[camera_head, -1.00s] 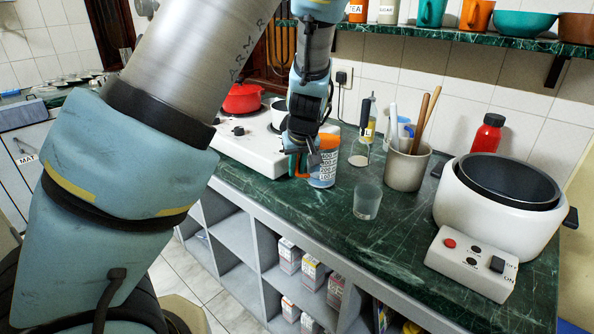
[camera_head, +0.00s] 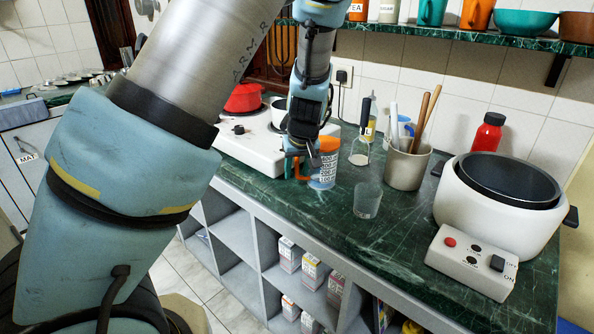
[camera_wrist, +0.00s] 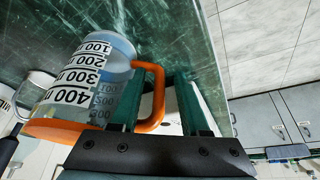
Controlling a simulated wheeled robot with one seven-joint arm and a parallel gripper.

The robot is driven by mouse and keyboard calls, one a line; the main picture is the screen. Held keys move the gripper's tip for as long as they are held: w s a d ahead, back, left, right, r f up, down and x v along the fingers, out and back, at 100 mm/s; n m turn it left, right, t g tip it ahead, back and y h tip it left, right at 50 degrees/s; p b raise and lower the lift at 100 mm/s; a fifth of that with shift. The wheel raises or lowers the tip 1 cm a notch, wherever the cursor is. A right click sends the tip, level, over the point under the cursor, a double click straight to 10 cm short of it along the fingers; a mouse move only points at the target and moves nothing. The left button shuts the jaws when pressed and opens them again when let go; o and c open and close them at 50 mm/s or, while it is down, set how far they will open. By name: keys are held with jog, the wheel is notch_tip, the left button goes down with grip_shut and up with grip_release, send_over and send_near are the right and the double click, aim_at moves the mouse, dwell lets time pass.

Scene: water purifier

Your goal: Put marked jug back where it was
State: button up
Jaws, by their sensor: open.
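The marked jug (camera_head: 327,172) is clear, with black measuring numbers and an orange rim and handle. It stands upright on the green counter, left of an empty glass. In the wrist view the jug (camera_wrist: 88,85) is on the left, its orange handle (camera_wrist: 158,98) pointing towards my gripper (camera_wrist: 160,80). My gripper is open, and the handle's outer bar lies between the two green fingers, with the left finger at the handle's loop. In the head view my gripper (camera_head: 301,160) is at the jug's left side, by the handle. Whether the fingers touch the handle is unclear.
The glass (camera_head: 367,200) stands just right of the jug. A white stove (camera_head: 255,150) is to the left; a white cooker (camera_head: 500,205) is to the right. The counter's front edge (camera_head: 300,222) is near.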

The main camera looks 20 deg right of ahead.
jog(key=v, duration=1.2)
jog(key=s+a+f+g, duration=0.1)
jog(key=s+a, duration=0.2)
jog(key=a, duration=1.1)
jog(key=s+a+f+g, duration=0.2)
jog(key=s+a, duration=0.1)
jog(key=a, duration=1.2)
jog(key=shift+s+p, duration=0.35)
jog(key=shift+p, duration=0.1)
jog(key=shift+o, duration=0.4)
jog(key=shift+f, duration=0.1)
